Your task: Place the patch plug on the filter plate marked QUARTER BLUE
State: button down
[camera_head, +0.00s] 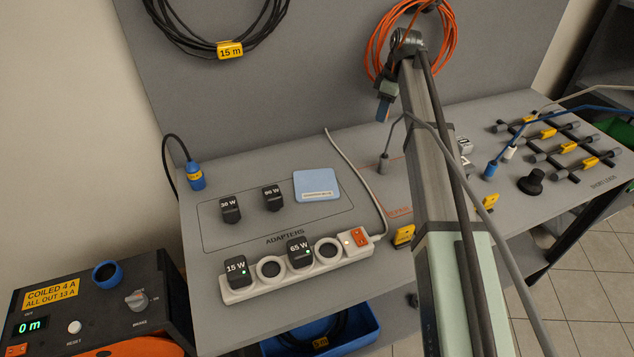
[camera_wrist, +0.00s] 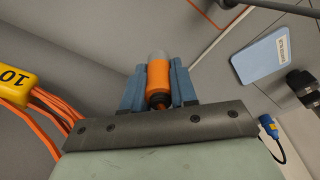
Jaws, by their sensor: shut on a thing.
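My gripper (camera_wrist: 160,92) is shut on the patch plug (camera_wrist: 158,74), an orange barrel with a grey end and a dark part near the palm. In the head view my gripper (camera_head: 383,110) hangs over the back of the bench, above the surface; the plug is not clearly visible there.
Black adapters (camera_head: 231,209) stand left of the plate, and a power strip (camera_head: 297,270) lies in front. A blue connector (camera_head: 195,176) stands at the left edge. A grey cable (camera_head: 362,175) runs right of the plate. An orange coil (camera_head: 377,48) hangs behind my arm.

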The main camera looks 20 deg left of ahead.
send_over(313, 182)
jog(key=shift+s+d+f, duration=0.1)
jog(key=shift+d+f, duration=0.1)
jog(key=shift+f, duration=2.25)
jog(key=shift+d+f, duration=0.15)
jog(key=shift+f, duration=2.25)
jog(key=shift+f, duration=0.15)
jog(key=c, duration=0.9)
grip_release()
jog(key=r, duration=0.4)
jog(key=d+r, duration=0.1)
jog(key=r, duration=0.7)
jog(key=shift+d+r, duration=0.1)
jog(key=shift+d, duration=0.3)
